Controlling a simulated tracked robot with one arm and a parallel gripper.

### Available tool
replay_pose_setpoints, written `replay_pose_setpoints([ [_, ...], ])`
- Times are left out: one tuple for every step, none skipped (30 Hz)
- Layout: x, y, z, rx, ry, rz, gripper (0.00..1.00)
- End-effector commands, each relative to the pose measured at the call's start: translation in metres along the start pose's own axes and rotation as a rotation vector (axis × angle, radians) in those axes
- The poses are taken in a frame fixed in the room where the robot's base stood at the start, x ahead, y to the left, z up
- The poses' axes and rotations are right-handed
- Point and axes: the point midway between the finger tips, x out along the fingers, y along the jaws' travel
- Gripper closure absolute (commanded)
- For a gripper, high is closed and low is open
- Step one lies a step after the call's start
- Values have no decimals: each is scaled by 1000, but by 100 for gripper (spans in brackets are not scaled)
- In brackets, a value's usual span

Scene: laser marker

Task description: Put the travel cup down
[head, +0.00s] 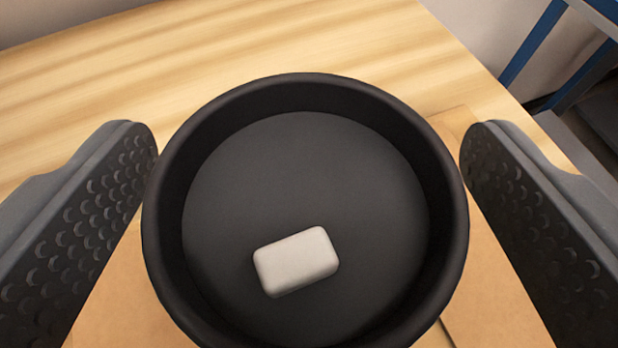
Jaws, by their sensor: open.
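A round black cup-like container (300,95), which I take for the travel cup, is seen from above with its open top toward the camera. A small white rounded block (296,262) lies inside on its dark floor. My gripper (308,150) is open, with one textured grey finger on each side of the black container. The left finger is very close to the rim, and a narrow gap shows at the right one. The container's underside is hidden, so I cannot tell directly what it rests on.
A light wooden table (400,50) spreads behind and around the container. A tan flat board or sheet (500,300) lies under this area. The table's edge runs down at the right, with a blue-framed rack (532,42) beyond it. Free table shows at the upper left.

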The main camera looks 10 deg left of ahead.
Motion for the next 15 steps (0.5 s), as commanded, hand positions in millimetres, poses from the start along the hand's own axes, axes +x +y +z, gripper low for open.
replay_pose_setpoints([
  [-10,0,-2,1,1,1,16],
  [-15,0,-2,1,0,0,16],
  [-22,0,-1,2,0,0,16],
  [-26,0,-1,2,0,0,16],
  [-31,0,-2,2,0,1,16],
  [-38,0,-2,2,2,1,16],
  [-43,0,-2,1,2,0,16],
  [-48,0,-2,1,2,0,16],
  [-55,0,-2,1,2,0,16],
  [-59,0,-2,1,1,0,16],
  [-64,0,-1,2,1,0,16],
  [-69,0,-1,1,1,0,16],
  [-73,-1,-1,1,1,-1,16],
  [-77,0,-2,1,1,0,16],
  [-82,0,-1,1,1,0,16],
])
